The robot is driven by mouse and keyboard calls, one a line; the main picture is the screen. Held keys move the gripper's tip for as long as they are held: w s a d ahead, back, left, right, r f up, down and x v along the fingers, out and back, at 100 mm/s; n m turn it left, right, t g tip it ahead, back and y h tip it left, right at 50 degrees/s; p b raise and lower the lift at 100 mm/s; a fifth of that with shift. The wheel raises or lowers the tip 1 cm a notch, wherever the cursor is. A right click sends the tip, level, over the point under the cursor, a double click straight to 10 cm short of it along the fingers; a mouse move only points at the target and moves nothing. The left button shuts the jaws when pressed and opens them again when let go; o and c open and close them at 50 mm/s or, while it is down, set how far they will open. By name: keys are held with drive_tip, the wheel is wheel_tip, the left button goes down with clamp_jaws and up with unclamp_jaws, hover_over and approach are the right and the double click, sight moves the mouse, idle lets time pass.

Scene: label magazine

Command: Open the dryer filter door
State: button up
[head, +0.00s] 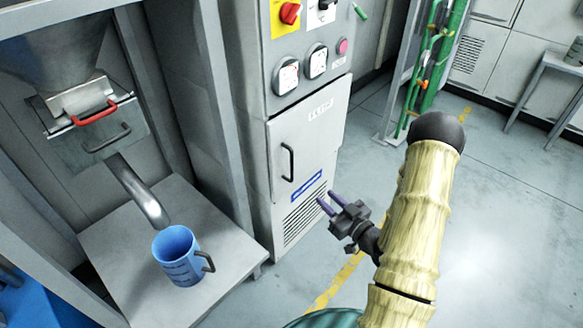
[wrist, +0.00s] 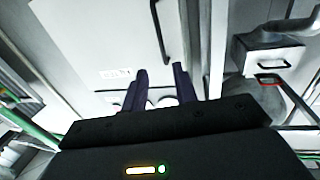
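The filter door (head: 309,135) is a light grey panel on the front of the dryer cabinet, with a small label near its top. It looks shut. Its black bar handle (head: 288,162) stands upright on its left side. A blue label and vent slots show at its lower part. My gripper (head: 326,203) is in front of the door's lower right part, apart from the handle, with its two purple fingers spread. In the wrist view the fingers (wrist: 160,78) are apart with nothing between them, and the handle (wrist: 159,30) shows beyond them.
Above the door is a control panel (head: 300,55) with a red knob, gauges and a pink button. Left of the cabinet, a blue jug (head: 178,256) stands on a grey platform (head: 119,245) under a metal spout. A green frame (head: 436,60) stands at right. Open floor lies right of my arm.

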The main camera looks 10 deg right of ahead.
drive_tip(key=b, duration=0.1)
hover_over(292, 181)
drive_tip(key=shift+w, duration=0.35)
drive_tip(key=shift+c, duration=0.2)
clamp_jaws()
